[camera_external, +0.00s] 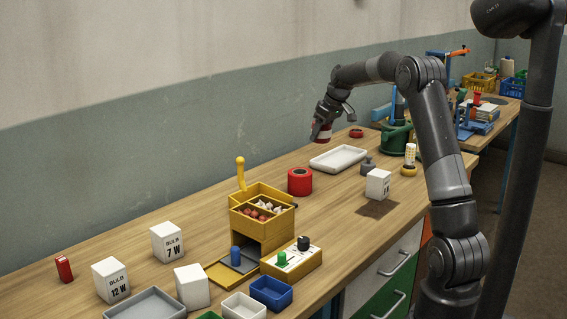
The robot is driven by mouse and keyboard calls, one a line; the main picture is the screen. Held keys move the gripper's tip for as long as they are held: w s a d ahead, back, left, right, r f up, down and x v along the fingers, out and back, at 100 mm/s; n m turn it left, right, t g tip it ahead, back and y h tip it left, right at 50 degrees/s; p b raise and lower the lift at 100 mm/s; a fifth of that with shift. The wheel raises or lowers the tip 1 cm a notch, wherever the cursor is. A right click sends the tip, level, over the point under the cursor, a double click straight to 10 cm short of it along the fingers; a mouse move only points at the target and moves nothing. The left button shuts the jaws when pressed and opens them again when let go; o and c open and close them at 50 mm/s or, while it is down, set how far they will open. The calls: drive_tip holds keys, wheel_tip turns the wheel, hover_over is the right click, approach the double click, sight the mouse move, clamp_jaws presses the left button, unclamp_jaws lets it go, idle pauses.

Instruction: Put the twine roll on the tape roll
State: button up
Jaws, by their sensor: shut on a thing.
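My gripper (322,125) hangs above the back of the workbench, pointing down, shut on a red and white roll (321,134), which looks like the twine roll. The fingers hide part of it. A thick red roll (300,186) with a dark hole in its top stands on the bench, below and left of my gripper. A flat, smaller red ring (356,135) lies farther back, to the right of my gripper. Either could be the tape roll; I cannot tell which. The held roll appears apart from both.
A white tray (338,168) lies below and right of my gripper. A yellow box (262,222), white bulb boxes (167,243) and small trays fill the front. A green tool (396,138) and a white box (378,184) stand at the right. Bare wood lies around the thick red roll.

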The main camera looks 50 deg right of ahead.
drive_tip(key=s+r, duration=0.2)
drive_tip(key=s, duration=0.4)
hover_over(296, 170)
drive_tip(key=s, duration=0.2)
drive_tip(key=shift+n, duration=0.4)
wheel_tip(296, 170, down, 6)
drive_tip(key=shift+w+f, duration=0.1)
drive_tip(key=shift+f, duration=2.1)
drive_tip(key=shift+f, duration=0.1)
drive_tip(key=o, duration=1.1)
